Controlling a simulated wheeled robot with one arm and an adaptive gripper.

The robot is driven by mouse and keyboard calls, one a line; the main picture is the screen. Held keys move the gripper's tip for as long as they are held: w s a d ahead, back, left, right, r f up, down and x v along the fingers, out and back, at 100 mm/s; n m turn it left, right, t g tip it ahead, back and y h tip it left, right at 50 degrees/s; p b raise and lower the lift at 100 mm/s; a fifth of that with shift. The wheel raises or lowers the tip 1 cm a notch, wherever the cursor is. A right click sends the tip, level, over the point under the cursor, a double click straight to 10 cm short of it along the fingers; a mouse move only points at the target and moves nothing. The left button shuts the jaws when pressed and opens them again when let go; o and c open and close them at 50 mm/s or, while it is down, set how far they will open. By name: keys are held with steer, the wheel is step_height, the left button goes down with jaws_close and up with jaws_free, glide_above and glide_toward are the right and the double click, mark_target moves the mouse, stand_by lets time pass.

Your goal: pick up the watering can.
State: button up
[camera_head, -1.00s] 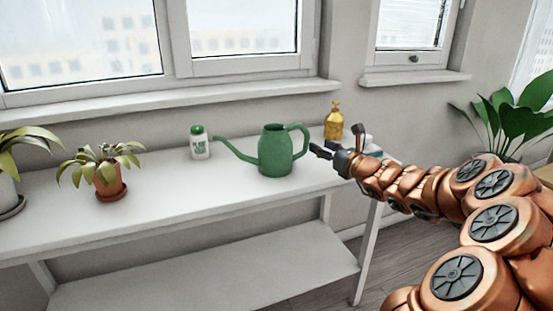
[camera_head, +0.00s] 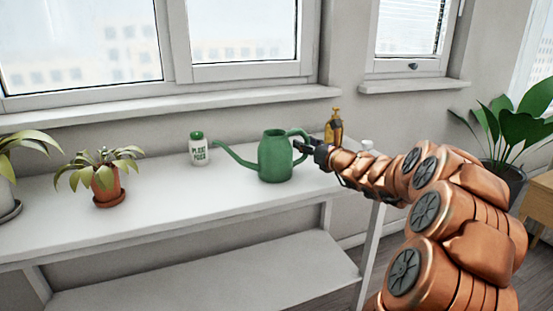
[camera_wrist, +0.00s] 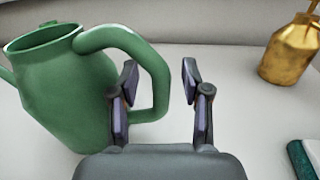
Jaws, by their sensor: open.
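The green watering can (camera_head: 275,158) stands upright on the white table, its spout to the left and its handle to the right in the head view. It fills the left of the wrist view (camera_wrist: 62,88). My gripper (camera_head: 300,148) is at the handle side of the can. In the wrist view my gripper (camera_wrist: 160,75) is open, with the handle's outer part (camera_wrist: 160,85) between its two fingers. The left finger overlaps the handle's opening. I cannot tell whether a finger touches the handle. The can is not held.
A gold bottle (camera_head: 334,127) stands behind my gripper, also at right in the wrist view (camera_wrist: 291,48). A green-capped white bottle (camera_head: 198,150) stands left of the spout. A potted plant (camera_head: 106,180) is further left. The table's front middle (camera_head: 190,200) is clear.

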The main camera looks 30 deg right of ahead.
jaws_close()
stand_by(0.6)
